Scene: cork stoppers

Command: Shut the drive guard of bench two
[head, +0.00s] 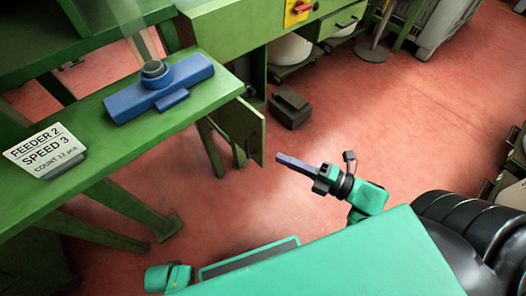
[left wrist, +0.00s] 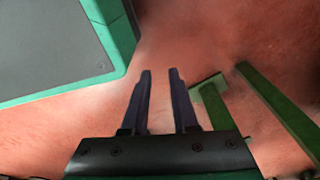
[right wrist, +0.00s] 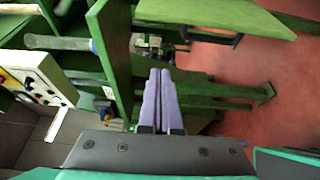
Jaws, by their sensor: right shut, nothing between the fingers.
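The drive guard appears to be the green hinged panel (head: 242,130), standing swung out at the right end of the bench marked FEEDER 2 (head: 105,122) in the head view. My right gripper (head: 280,157) is shut and empty, its fingers pointing left, a short gap right of the panel's free edge. In the right wrist view its fingers (right wrist: 160,74) lie together, with green bench parts beyond; I cannot tell which is the guard there. My left gripper (left wrist: 160,74) is open and empty in the left wrist view, over the red floor.
A blue feeder body (head: 190,75) and a white sign (head: 45,150) sit on the bench top. Green bench legs (head: 125,207) stand below. A dark block (head: 290,107) lies on the floor behind the panel.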

